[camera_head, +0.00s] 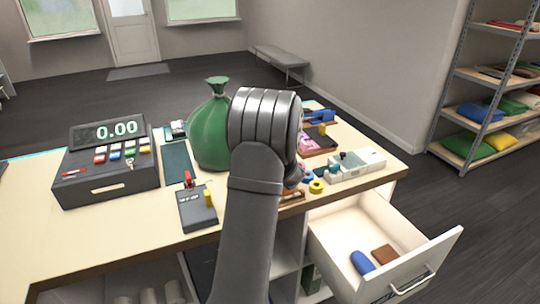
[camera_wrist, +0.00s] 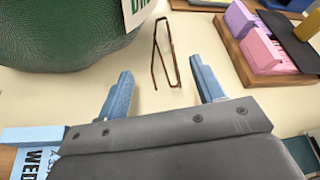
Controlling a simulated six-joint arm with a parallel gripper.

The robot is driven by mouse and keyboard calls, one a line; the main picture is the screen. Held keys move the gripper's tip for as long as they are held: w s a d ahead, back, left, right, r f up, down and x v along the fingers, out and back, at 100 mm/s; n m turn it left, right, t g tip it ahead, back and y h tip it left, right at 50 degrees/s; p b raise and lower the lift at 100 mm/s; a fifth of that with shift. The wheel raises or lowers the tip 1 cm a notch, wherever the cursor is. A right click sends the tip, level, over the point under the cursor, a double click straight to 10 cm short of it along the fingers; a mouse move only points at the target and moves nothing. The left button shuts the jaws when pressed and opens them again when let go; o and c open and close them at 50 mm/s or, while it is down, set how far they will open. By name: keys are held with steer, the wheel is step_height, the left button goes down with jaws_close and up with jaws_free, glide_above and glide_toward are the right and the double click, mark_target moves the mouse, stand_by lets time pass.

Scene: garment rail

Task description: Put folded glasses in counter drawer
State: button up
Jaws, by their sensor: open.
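The folded glasses (camera_wrist: 165,52) show in the wrist view as a thin brown wire frame on the pale counter, between the green sack and a wooden block tray. My gripper (camera_wrist: 163,88) is open and empty, its two blue fingers pointing at the glasses, which lie just beyond the fingertips. In the head view my arm hides the glasses and the gripper fingers. The counter drawer (camera_head: 348,215) is pulled open at the right front of the counter, with a blue object (camera_head: 362,263) and a brown object (camera_head: 385,254) inside.
A green sack (camera_head: 211,130) stands left of my arm, close to the glasses. A cash register (camera_head: 105,170) and a card device (camera_head: 197,208) are further left. Small items and a wooden tray (camera_wrist: 262,60) crowd the counter's right side. A bench and shelves stand behind.

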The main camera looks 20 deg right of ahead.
steer(key=shift+x, duration=2.4)
steer(key=shift+r, duration=0.1)
steer(key=c, duration=1.1)
steer(key=shift+d+r, duration=0.2)
steer(key=shift+r, duration=0.35)
steer(key=r, duration=0.6)
steer(key=shift+d+r, duration=0.1)
steer(key=shift+d, duration=0.15)
steer(key=d, duration=1.7)
steer(key=shift+d, duration=1.05)
